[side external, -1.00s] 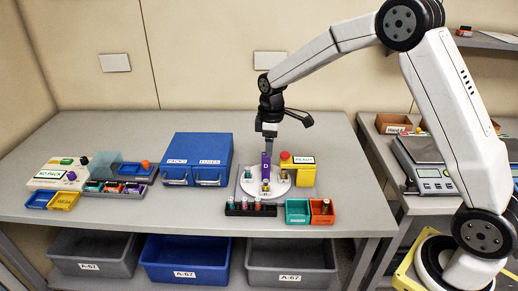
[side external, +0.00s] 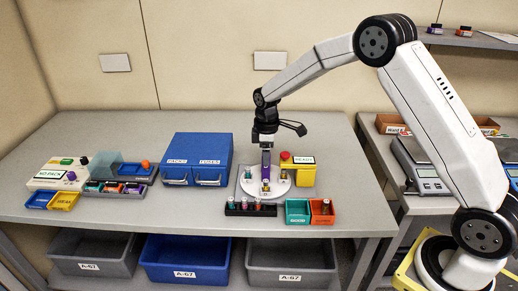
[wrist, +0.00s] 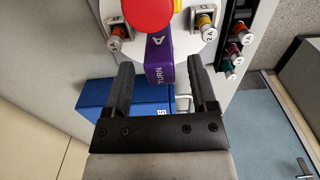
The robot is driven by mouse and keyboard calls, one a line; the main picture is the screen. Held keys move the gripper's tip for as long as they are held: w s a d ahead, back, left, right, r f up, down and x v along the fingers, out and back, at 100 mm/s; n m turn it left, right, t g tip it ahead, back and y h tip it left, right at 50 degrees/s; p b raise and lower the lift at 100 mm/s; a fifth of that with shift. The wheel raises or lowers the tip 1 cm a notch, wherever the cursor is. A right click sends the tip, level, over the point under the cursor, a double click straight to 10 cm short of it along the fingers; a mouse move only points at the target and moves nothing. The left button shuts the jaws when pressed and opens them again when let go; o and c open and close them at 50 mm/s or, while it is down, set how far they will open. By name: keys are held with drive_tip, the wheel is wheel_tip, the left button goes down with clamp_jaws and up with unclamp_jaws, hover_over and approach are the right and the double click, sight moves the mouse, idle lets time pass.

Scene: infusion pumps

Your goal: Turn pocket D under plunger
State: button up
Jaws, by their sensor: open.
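The white turntable (side external: 281,187) stands on the grey table with small coloured vials in its pockets; part of it also shows in the wrist view (wrist: 186,42). A purple bar (wrist: 159,58) marked "A" and "TURN" stands at the turntable, and it shows below my gripper in the side view (side external: 266,158). My gripper (wrist: 161,66) is open, with one finger on each side of the bar; I cannot tell whether they touch it. A round red part (wrist: 148,12) is above the bar in the wrist view. I cannot make out pocket D or the plunger.
A yellow box (side external: 305,177) with a red button and a "READY" label stands right behind the turntable. A dark vial rack (side external: 250,209), a green bin (side external: 297,211) and an orange bin (side external: 322,211) are in front. Blue drawers (side external: 197,158) stand to the left.

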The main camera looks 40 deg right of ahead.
sight(266, 168)
drive_tip(key=shift+f, duration=1.75)
clamp_jaws()
